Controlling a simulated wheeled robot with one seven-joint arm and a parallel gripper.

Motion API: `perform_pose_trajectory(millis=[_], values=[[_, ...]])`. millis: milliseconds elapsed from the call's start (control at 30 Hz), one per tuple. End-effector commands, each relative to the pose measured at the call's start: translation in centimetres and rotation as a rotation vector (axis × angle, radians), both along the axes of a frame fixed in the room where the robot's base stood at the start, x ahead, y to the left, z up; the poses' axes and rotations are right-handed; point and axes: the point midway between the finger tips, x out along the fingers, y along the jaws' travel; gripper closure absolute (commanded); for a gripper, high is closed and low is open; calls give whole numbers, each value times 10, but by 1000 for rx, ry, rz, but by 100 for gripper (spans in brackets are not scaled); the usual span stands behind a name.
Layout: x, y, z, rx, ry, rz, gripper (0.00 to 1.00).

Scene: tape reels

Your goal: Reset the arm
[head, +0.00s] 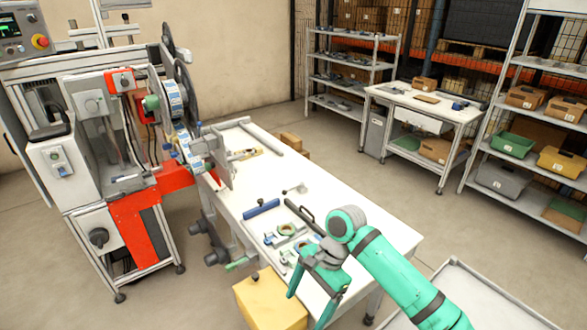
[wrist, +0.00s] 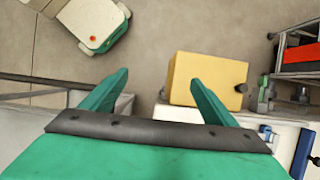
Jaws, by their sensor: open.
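My teal gripper (head: 306,306) hangs at the near edge of the white worktable (head: 340,205), its fingers pointing down past the corner. In the wrist view my gripper (wrist: 158,79) has its two fingers spread wide with nothing between them. My teal arm (head: 405,275) reaches in from the lower right, bent at a joint above the table. A yellow box (head: 272,303) stands at the table's near end, just left of the fingers. It also shows in the wrist view (wrist: 208,72), beyond the fingertips.
On the table lie a blue bar (head: 261,209), a black-handled tool (head: 302,214) and several small parts. A machine with tape reels (head: 172,100) stands at the left. A pale-topped cart (head: 465,300) is at the lower right. Open floor (head: 440,225) lies right of the table.

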Motion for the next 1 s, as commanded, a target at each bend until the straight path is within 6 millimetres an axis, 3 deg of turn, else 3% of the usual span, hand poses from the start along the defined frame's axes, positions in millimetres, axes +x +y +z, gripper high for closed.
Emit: perform_pose_trajectory(millis=[467, 800, 1000], values=[[22, 92, -9, 225, -192, 89, 20], [43, 206, 6, 529, -496, 130, 20], [52, 258, 22, 684, -705, 96, 20]])
